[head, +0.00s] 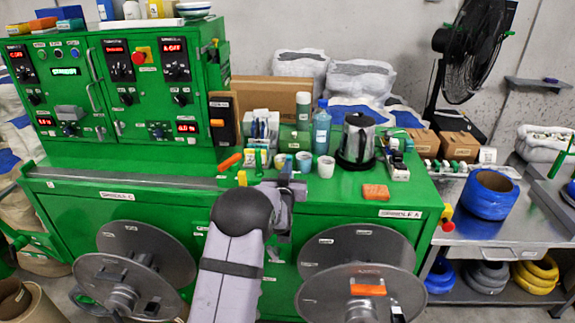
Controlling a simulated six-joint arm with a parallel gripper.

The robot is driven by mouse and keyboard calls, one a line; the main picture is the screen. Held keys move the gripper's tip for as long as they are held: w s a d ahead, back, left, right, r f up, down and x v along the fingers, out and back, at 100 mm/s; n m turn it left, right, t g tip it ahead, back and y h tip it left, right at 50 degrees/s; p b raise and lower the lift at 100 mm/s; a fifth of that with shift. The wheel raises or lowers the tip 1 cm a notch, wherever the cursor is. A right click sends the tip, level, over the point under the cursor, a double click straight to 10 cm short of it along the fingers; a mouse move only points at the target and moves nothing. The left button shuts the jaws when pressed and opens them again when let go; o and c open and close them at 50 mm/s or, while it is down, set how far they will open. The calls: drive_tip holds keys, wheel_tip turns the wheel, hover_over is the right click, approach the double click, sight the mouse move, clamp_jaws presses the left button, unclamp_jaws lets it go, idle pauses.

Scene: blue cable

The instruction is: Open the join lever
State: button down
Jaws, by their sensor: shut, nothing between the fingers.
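My gripper (286,172) is small in the head view, at the end of my grey arm, above the front edge of the green machine top. Its fingers are shut with nothing visible between them. No lever here is clearly labelled as the join lever. An orange handle (230,162) sticks up at a slant from the machine top, left of my gripper and apart from it. A smaller orange and yellow piece (242,178) is just below that handle. My arm hides part of the machine's front edge and front face.
Cups (326,166), a blue bottle (321,128) and a steel kettle (358,140) stand close behind my gripper. An orange block (376,191) lies to the right. Two grey reels (134,258) flank my arm. A blue cable coil (490,194) sits on the metal table (465,229).

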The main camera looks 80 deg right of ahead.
drive_tip(key=shift+d, duration=0.25)
idle(0.3)
drive_tip(key=d+y+p, duration=0.2)
drive_tip(key=p, duration=0.1)
drive_tip(key=shift+d+r+y, duration=0.1)
drive_tip(key=shift+r+y, duration=0.3)
drive_tip(key=shift+d+b, duration=0.15)
drive_tip(key=shift+b, duration=0.15)
drive_tip(key=shift+r, duration=0.15)
drive_tip(key=shift+a, duration=0.2)
